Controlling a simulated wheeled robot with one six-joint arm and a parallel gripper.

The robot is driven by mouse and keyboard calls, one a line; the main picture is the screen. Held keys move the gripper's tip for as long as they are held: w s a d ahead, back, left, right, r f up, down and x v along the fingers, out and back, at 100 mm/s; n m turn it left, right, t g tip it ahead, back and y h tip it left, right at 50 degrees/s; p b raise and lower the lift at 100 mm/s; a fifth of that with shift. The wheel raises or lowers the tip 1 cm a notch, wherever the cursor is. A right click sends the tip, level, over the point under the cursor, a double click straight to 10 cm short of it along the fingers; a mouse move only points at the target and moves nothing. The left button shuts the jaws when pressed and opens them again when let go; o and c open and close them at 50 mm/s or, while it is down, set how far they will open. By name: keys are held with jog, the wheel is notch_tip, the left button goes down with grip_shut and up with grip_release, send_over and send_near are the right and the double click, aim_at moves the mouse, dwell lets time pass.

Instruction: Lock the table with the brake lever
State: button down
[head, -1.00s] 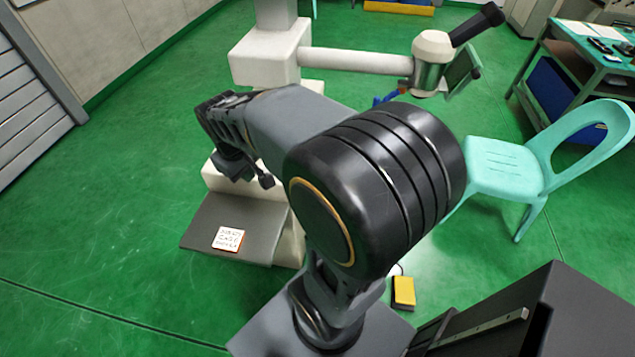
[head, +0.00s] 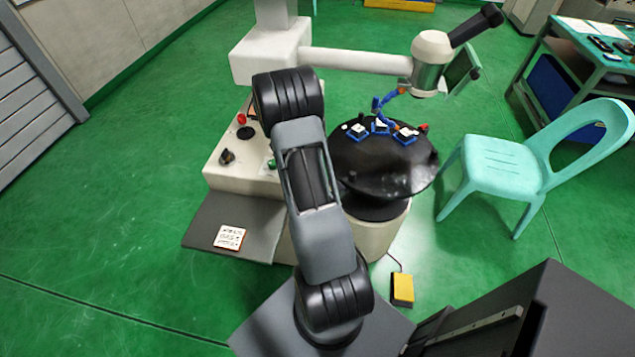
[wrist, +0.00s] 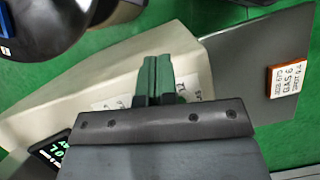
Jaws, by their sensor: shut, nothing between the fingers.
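The round black table (head: 382,178) sits on the cream machine body (head: 225,183), right of my arm in the head view. Its dark edge also shows at top left in the wrist view (wrist: 45,28). I cannot pick out the brake lever for sure; my arm or fingers may hide it. My gripper (wrist: 157,62) has green fingers, shut together and empty, over the cream body's panel with small printed labels.
Blue fixtures (head: 381,127) stand on the table's far side. A red knob (head: 241,119) and a black knob (head: 227,157) are on the body's left. A grey shelf (head: 203,224) carries a printed card (head: 229,237). A turquoise chair (head: 500,165) stands right; a yellow pedal (head: 402,289) lies on the floor.

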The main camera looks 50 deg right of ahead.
jog(key=s+d+f+p, duration=0.2)
jog(key=s+f, duration=0.5)
jog(key=f, duration=0.2)
jog(key=shift+d+f, duration=0.15)
jog(key=shift+d, duration=0.2)
jog(key=shift+s, duration=0.1)
